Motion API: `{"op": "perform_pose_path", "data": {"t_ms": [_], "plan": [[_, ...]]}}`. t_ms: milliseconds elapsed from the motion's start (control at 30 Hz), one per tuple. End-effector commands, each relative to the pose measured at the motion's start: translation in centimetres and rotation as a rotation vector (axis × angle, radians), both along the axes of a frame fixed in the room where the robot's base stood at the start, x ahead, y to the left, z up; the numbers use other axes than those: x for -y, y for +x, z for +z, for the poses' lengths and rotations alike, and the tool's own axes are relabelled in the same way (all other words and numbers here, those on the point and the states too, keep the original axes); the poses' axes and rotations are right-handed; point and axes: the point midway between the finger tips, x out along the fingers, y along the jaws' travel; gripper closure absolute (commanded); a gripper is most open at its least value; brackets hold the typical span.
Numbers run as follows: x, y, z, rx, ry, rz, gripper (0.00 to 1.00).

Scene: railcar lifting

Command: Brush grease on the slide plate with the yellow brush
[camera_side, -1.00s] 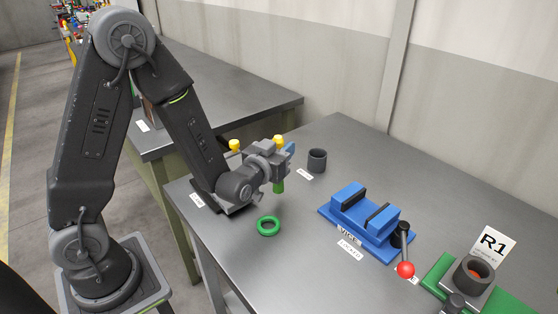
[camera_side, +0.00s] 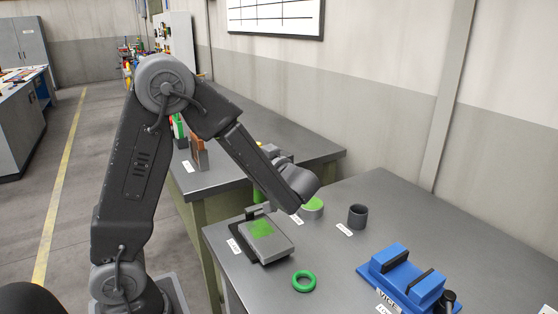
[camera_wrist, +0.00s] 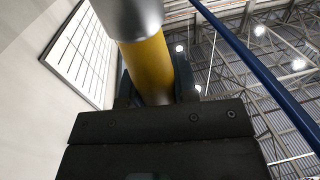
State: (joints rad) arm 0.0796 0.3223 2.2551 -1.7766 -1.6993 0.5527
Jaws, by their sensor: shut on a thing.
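The slide plate (camera_side: 283,248) is a grey block with a dark upright handle, lying at the left end of the front bench. A green grease patch (camera_side: 262,228) covers part of its top. My gripper (camera_side: 268,152) is raised above and behind the plate, partly hidden by my wrist. It is shut on the yellow brush, whose yellow handle (camera_wrist: 148,65) and grey collar fill the middle of the wrist view. A green brush end (camera_side: 257,190) hangs below my gripper, apart from the plate as far as I can tell. A green-topped pot (camera_side: 312,206) stands right of the plate.
A green ring (camera_side: 304,281) lies in front of the plate. A dark cup (camera_side: 357,217) stands to the right. A blue vice (camera_side: 408,275) is farther right. A second bench (camera_side: 225,178) with upright parts stands behind. Bare bench lies between the ring and cup.

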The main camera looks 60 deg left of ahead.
Motion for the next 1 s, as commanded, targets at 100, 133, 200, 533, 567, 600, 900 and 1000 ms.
{"op": "perform_pose_path", "data": {"t_ms": [100, 133, 200, 533, 567, 600, 900, 1000], "plan": [[0.0, -1.3, -0.1, 0.000, 0.000, 0.095, 0.97], [0.0, -1.5, -0.1, 0.001, 0.000, 0.109, 0.97], [0.1, -1.8, -0.2, 0.000, 0.000, 0.132, 0.97], [0.1, -2.0, -2.8, -0.001, 0.000, 0.139, 0.97], [0.1, -2.0, -3.1, -0.001, 0.000, 0.139, 0.97], [0.1, -2.0, -3.5, -0.002, 0.000, 0.138, 0.97], [0.1, -1.9, -6.2, -0.001, 0.000, 0.137, 0.97], [0.1, -1.9, -7.1, -0.002, 0.000, 0.137, 0.97]]}}
